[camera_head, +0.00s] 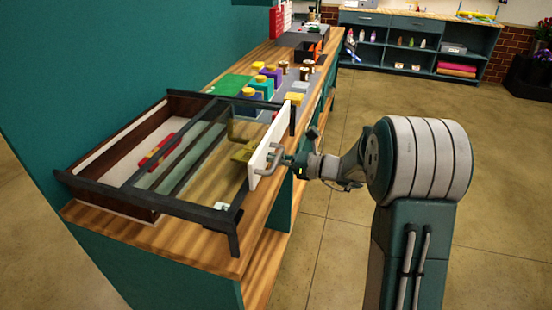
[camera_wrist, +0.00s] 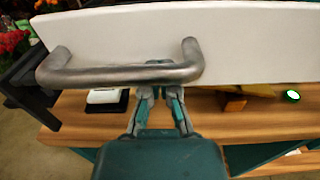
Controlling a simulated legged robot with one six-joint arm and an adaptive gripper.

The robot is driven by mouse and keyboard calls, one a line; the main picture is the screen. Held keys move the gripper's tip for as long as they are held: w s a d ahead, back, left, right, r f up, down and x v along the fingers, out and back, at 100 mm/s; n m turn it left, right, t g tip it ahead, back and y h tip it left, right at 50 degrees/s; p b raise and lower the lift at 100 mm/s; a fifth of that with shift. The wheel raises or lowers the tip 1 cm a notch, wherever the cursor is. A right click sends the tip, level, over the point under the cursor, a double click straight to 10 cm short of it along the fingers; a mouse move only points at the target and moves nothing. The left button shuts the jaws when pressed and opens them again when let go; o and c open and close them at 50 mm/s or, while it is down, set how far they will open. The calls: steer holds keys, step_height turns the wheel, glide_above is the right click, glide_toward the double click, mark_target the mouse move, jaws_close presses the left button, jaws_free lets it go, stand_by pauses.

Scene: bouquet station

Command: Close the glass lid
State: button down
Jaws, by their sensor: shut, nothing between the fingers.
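The glass lid (camera_head: 216,168) is a clear pane in a dark frame on a wooden box (camera_head: 98,199) on the counter. It is slid out to the right, so the left part of the box shows uncovered. Its right end carries a white front panel (camera_head: 267,152) with a grey metal handle (camera_head: 270,164). In the wrist view the handle (camera_wrist: 115,75) spans the lower edge of the white panel (camera_wrist: 240,42). My gripper (camera_head: 287,159) is shut and empty at the handle. In the wrist view its fingertips (camera_wrist: 160,66) are at the bar, partly hidden; contact is unclear.
The floor at right is clear.

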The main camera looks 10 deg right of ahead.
mark_target(196, 149)
steer(key=x, duration=2.2)
steer(key=shift+w+a, duration=0.2)
steer(key=shift+a, duration=0.25)
steer(key=shift+w+r, duration=0.1)
